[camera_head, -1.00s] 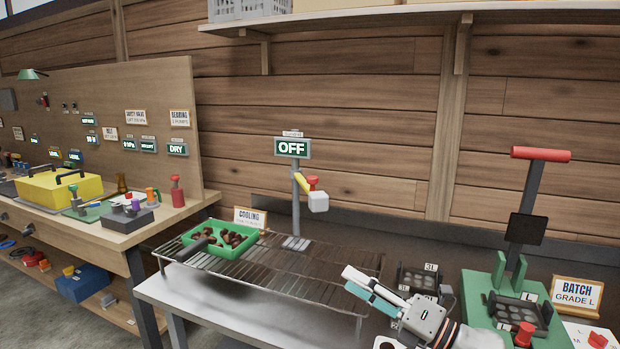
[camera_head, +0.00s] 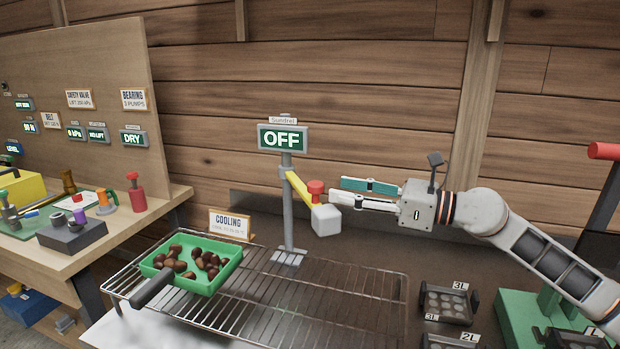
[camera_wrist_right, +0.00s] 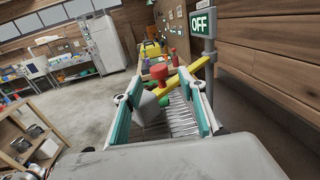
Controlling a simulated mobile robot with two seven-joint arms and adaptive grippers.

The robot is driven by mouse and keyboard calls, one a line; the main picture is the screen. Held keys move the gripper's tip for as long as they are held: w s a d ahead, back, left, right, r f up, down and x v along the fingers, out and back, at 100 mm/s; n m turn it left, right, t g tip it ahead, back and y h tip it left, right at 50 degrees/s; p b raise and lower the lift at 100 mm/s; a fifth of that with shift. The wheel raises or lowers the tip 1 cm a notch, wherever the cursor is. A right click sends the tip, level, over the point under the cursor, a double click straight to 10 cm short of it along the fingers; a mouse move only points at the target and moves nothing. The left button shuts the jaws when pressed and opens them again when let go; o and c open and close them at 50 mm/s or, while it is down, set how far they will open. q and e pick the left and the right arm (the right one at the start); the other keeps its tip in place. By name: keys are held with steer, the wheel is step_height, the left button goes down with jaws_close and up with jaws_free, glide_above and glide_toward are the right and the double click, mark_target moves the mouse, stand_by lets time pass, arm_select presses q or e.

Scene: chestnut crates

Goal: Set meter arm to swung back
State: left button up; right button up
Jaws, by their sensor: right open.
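The meter arm is a yellow bar (camera_head: 297,187) on a grey post (camera_head: 287,220) under a display (camera_head: 283,138) reading OFF. It slants down toward the right and carries a red knob (camera_head: 315,187) and a pale block (camera_head: 326,219) at its end. My right gripper (camera_head: 337,191) is open, just right of the knob and block. In the right wrist view the block (camera_wrist_right: 147,108) and red knob (camera_wrist_right: 158,72) appear between the spread fingers, and the yellow bar (camera_wrist_right: 186,76) crosses toward the right finger. Contact cannot be told. My left gripper is not in view.
A wire rack (camera_head: 330,304) lies below the post, with a green tray (camera_head: 212,284) of chestnuts on it. A COOLING sign (camera_head: 228,224) stands behind the tray. Dark moulds (camera_head: 447,303) and a green stand (camera_head: 520,325) are at the right. Space above the rack's right part is clear.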

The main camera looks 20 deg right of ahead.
mark_target(315, 183)
steer(key=p+x, duration=0.1)
steer(key=x, duration=0.5)
steer(key=shift+w+a+r+p, duration=0.1)
steer(key=shift+a+r+p, duration=0.05)
steer(key=shift+a+p, duration=0.2)
steer(key=shift+w+a, duration=0.3)
jaws_close()
